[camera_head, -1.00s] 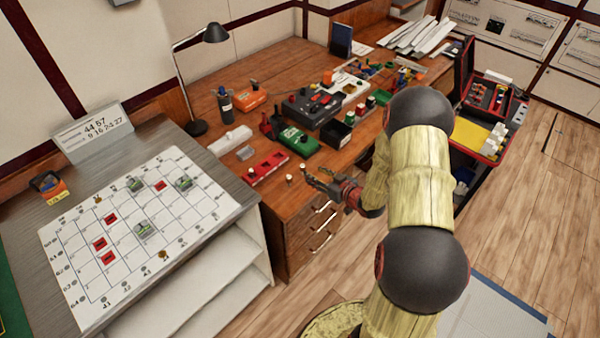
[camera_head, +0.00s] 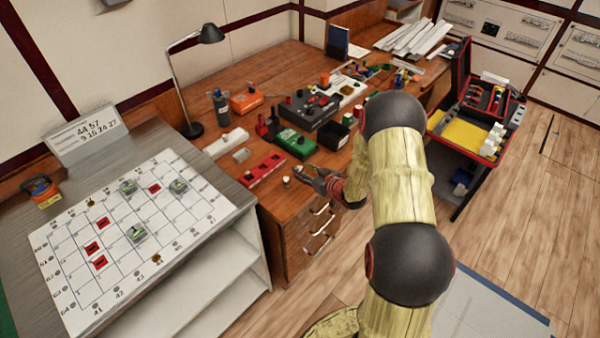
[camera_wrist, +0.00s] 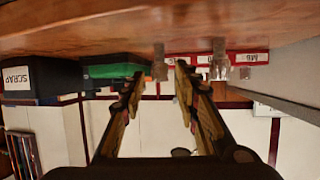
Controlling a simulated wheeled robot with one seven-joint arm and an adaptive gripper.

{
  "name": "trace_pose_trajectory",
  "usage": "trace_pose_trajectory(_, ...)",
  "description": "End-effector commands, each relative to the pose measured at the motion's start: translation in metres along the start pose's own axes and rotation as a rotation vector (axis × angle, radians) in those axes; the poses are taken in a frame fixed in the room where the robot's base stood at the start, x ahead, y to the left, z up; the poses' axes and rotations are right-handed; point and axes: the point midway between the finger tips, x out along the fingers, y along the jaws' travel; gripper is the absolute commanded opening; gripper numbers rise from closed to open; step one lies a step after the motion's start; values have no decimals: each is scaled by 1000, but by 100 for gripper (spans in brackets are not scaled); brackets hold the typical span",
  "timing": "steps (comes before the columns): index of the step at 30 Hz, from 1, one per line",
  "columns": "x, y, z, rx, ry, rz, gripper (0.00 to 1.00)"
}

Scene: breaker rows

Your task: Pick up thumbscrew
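Two small upright metal pieces stand near the front edge of the desk. In the wrist view, which looks upside down, a tan one (camera_wrist: 160,63) shows between my fingertips, and a paler, stepped one (camera_wrist: 219,62) stands to the right, outside them. Either could be the thumbscrew; I cannot tell which. In the head view, one small pale piece (camera_head: 286,181) is just left of my gripper (camera_head: 308,177). The other is hard to make out beside the fingers. My gripper (camera_wrist: 160,72) is open, low over the desk front, with no visible grip on anything.
The wooden desk (camera_head: 277,205) holds a red block strip (camera_head: 262,170), a green box (camera_head: 295,143) and a black bin (camera_head: 334,135) behind the gripper. A grey bench with a white grid board (camera_head: 205,205) stands left. An open red-edged case (camera_head: 465,135) is at right.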

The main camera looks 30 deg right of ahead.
Motion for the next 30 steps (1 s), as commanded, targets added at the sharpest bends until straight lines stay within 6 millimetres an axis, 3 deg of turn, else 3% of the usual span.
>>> trace_pose_trajectory(15, 0, 0, 0, 0, 0, 0, 0)
trace_pose_trajectory(30, -2, 0, -5, -1, 1, 0, 0)
